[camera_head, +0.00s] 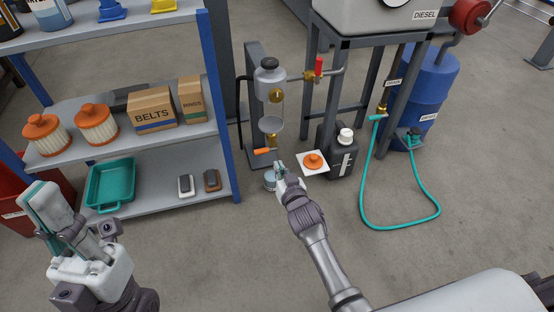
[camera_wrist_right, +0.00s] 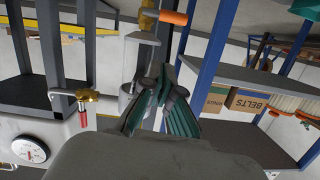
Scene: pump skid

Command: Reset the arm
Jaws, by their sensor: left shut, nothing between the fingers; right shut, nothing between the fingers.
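My right arm reaches up the middle of the head view, and its gripper (camera_head: 280,168) is shut and empty. It is just below the orange-handled valve (camera_head: 263,151) under a glass filter bowl (camera_head: 271,125). In the right wrist view, which is turned upside down, the shut fingers (camera_wrist_right: 158,85) point toward the bowl's brass fitting and the orange handle (camera_wrist_right: 173,18); I cannot tell whether they touch. A small grey container (camera_head: 269,182) is partly hidden beside the right gripper. My left gripper (camera_head: 45,198) is shut and empty, raised in front of the shelf at lower left.
The blue-post shelf (camera_head: 222,95) holds boxes, orange-topped filters and a teal tray (camera_head: 110,180). A teal hose (camera_head: 400,226) loops on the floor near the blue drum (camera_head: 425,95).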

